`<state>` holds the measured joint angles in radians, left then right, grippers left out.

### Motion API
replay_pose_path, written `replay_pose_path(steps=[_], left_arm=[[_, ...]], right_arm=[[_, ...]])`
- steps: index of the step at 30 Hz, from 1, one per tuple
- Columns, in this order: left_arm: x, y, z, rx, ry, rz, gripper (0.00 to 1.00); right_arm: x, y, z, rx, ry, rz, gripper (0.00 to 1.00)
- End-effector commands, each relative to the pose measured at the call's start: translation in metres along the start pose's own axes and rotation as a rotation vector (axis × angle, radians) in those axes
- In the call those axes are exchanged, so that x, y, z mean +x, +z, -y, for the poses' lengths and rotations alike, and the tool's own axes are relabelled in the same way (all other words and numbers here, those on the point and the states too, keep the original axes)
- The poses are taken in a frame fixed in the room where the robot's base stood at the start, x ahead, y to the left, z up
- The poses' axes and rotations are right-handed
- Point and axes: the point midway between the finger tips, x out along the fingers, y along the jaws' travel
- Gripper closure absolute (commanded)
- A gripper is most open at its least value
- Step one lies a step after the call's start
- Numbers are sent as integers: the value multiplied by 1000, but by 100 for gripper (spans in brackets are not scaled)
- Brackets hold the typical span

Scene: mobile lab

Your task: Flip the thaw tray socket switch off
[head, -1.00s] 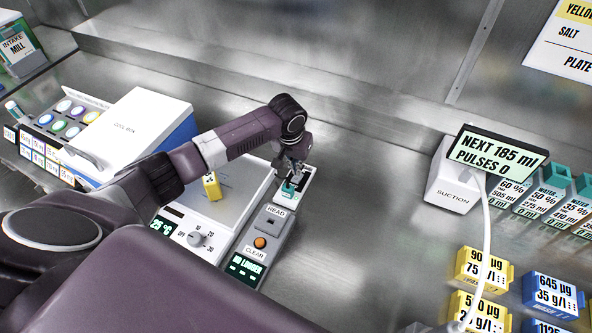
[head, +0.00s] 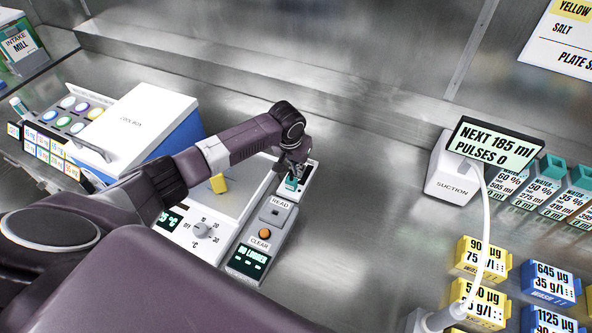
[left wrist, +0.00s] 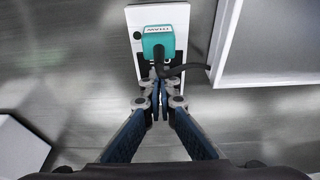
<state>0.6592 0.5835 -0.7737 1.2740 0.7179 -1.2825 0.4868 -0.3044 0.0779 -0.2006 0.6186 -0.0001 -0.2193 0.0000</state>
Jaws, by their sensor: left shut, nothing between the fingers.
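The thaw tray socket is a narrow white block (left wrist: 196,12) with a teal plug (left wrist: 159,42) and a black cable in the left wrist view. In the head view the teal plug (head: 291,184) sits behind the READ box, partly covered by my gripper. My left gripper (left wrist: 160,84) is shut and empty, its fingertips over the dark lower part of the socket, just below the plug. In the head view the left gripper (head: 293,172) points down at the socket. The switch is hidden behind the fingertips; its position and any contact cannot be told.
The thaw tray (head: 237,195) with a dial and a yellow block (head: 218,184) stands left of the socket. The READ/CLEAR logger box (head: 247,262) is in front. A cool box (head: 135,125) stands further left, a suction unit (head: 452,185) right. Bare metal bench lies between.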

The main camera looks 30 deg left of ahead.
Motion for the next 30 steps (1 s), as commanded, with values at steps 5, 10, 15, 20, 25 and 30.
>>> replay_pose_path(steps=[5,10,15,20,25,30], left_arm=[[0,-3,0,-1,0,0,100],[-1,-11,0,-1,0,0,100],[-2,-16,0,-1,1,0,100],[-2,-16,0,0,1,0,100],[-4,-16,0,0,0,0,100],[-17,-20,2,-1,0,1,100]], right_arm=[[0,8,1,0,-1,11,60],[2,-9,-2,0,2,-10,60],[3,-16,-3,0,4,-21,60],[2,-8,-2,1,3,-10,60],[0,-1,-2,0,2,0,60],[-15,-2,-2,0,2,0,60]])
